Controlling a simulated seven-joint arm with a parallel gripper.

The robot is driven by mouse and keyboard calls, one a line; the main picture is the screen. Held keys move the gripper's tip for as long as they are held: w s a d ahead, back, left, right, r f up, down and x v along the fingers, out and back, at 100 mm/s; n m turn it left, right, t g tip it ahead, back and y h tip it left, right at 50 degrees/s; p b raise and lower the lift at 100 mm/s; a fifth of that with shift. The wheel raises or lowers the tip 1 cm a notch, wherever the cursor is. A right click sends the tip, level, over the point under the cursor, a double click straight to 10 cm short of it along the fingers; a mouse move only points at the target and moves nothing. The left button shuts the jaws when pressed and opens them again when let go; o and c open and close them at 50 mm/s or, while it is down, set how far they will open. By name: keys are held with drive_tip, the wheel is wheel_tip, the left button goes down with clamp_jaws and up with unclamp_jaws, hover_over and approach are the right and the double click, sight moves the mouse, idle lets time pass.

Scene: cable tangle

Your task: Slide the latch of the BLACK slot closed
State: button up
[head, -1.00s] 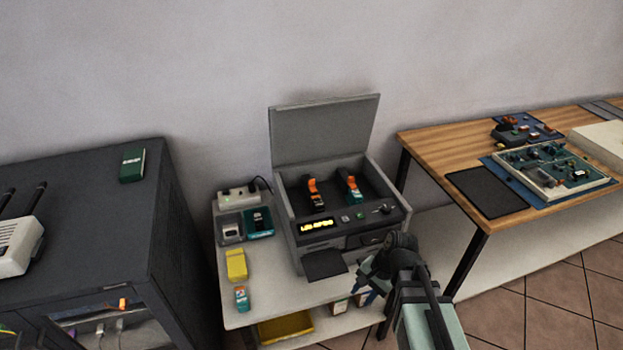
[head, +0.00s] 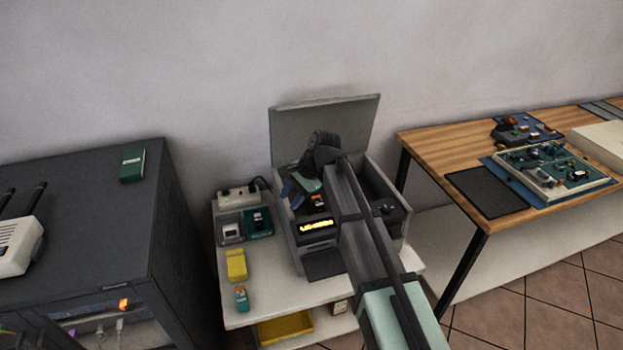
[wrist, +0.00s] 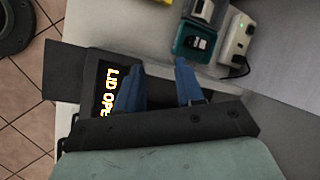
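The grey printer-like machine (head: 297,250) stands on the white table with its lid (head: 355,125) up. Its display (head: 316,225) is lit; in the wrist view the display (wrist: 110,92) reads "LID OPE…". An orange piece (head: 318,199) shows in the left slot, just right of my gripper (head: 291,190); I cannot tell the latch's position. My gripper is over the left part of the machine. In the wrist view its two blue fingers (wrist: 157,75) stand apart with nothing between them; the slots are not visible there.
Left of the machine are a teal holder (head: 258,222), a grey holder (head: 231,233), a power strip (head: 238,195), a yellow block (head: 236,264) and a small teal cartridge (head: 241,298). The raised lid is close behind my gripper. The wooden table (head: 430,145) is at right.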

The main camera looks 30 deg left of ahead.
drive_tip(key=w+a+r+m+t+h, duration=0.1)
drive_tip(key=w+a+r+m+h, duration=0.15)
drive_tip(key=w, duration=0.65)
drive_tip(key=w+a+r+m+t+h, duration=0.1)
drive_tip(key=w+r+m+h, duration=0.2)
drive_tip(key=w, duration=0.7)
drive_tip(key=shift+m+y, duration=0.25)
drive_tip(key=f, duration=1.3)
drive_tip(key=shift+s+d, duration=0.15)
drive_tip(key=shift+s, duration=0.15)
clamp_jaws()
